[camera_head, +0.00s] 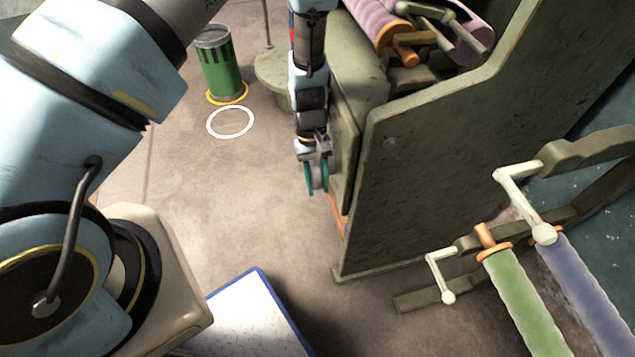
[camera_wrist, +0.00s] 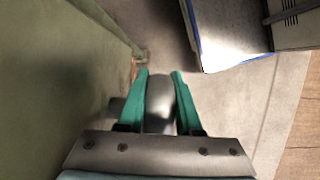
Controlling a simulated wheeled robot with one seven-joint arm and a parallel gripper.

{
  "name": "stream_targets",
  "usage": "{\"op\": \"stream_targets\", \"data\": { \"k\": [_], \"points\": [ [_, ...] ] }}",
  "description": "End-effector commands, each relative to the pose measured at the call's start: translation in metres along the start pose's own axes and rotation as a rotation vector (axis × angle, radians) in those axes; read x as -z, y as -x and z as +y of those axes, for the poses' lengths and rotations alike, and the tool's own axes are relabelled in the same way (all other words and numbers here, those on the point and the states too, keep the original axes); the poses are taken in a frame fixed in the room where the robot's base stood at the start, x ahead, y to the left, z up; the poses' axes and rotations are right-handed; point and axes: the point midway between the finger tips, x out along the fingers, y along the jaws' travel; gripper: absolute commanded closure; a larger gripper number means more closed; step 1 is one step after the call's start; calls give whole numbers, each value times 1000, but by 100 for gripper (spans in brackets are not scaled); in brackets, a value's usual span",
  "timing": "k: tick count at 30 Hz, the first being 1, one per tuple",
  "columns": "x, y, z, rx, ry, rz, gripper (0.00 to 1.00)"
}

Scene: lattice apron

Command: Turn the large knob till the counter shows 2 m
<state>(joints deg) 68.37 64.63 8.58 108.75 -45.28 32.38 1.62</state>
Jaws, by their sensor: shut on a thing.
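My gripper (camera_head: 317,188) hangs beside the left face of the grey-green cabinet (camera_head: 425,170), its teal fingers pointing down in the head view. In the wrist view my gripper (camera_wrist: 160,76) has its two teal fingers on either side of a grey, rounded piece, which I take to be the large knob (camera_wrist: 159,100). The fingers are shut on it. Its lower part is hidden behind the gripper's body. In the head view the knob is too small and covered to make out. I see no counter or reading in either view.
Rollers with cranks lie on top of the cabinet (camera_head: 372,20). A green roller (camera_head: 522,300) and a blue roller (camera_head: 588,290) are at right. A green bin (camera_head: 220,68) stands near a white floor ring (camera_head: 231,137). A blue-edged white board (camera_head: 250,318) lies in front. Floor between is clear.

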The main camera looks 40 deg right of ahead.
Motion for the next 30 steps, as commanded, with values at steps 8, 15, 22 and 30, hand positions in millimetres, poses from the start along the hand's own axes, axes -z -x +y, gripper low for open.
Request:
{"op": "stream_targets", "data": {
  "k": [8, 15, 22, 30],
  "points": [
    [2, -3, 0, -1, 0, 100, 100],
    [5, -9, 0, 0, -3, 290, 100],
    [10, -14, 0, 0, -5, 509, 100],
    [17, -17, 1, 1, -7, 766, 100]
  ]
}}
